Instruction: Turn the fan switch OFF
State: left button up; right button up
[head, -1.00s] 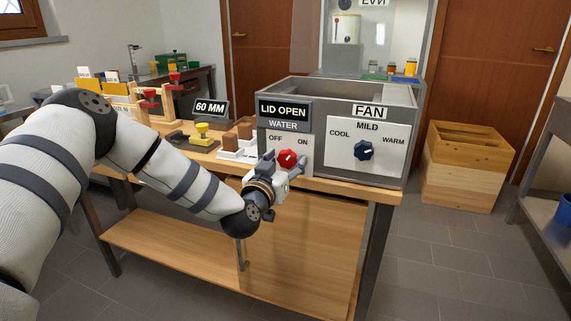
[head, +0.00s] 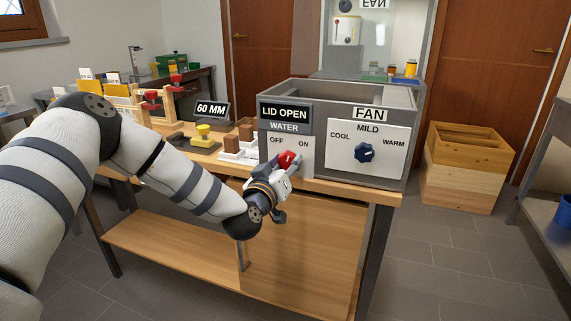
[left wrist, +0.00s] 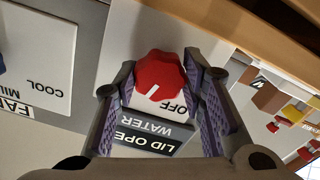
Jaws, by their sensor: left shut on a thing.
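The grey machine (head: 410,135) has a white FAN panel (head: 394,164) marked COOL, MILD and WARM. A dark blue knob (head: 364,153) sits on it, untouched. To its left, the WATER panel (head: 305,168) is marked OFF and ON and carries a red knob (head: 287,159). My left gripper (head: 287,167) is at this red knob, not at the fan knob. In the left wrist view the red knob (left wrist: 160,75) is between my two fingers, and OFF shows beside it. The gripper is shut on it. ON is hidden there. My right gripper is in neither current view.
The machine stands on a wooden table (head: 345,190) with a lower shelf. A LID OPEN sign (head: 284,112) is above WATER. Left of it are a white tray (head: 238,150) with brown blocks, a yellow-topped item (head: 203,134) and a 60 MM sign (head: 212,110). Wooden boxes (head: 462,165) stand right.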

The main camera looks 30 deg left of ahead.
pick_arm(q)
jog(key=n, duration=0.5)
jog(key=shift+n, duration=0.3)
jog(key=shift+d+n, duration=0.1)
jog(key=shift+n, duration=2.1)
jog(key=o, duration=1.1)
jog(key=shift+o, duration=0.2)
jog(key=shift+s, duration=0.1)
jog(key=v, duration=0.8)
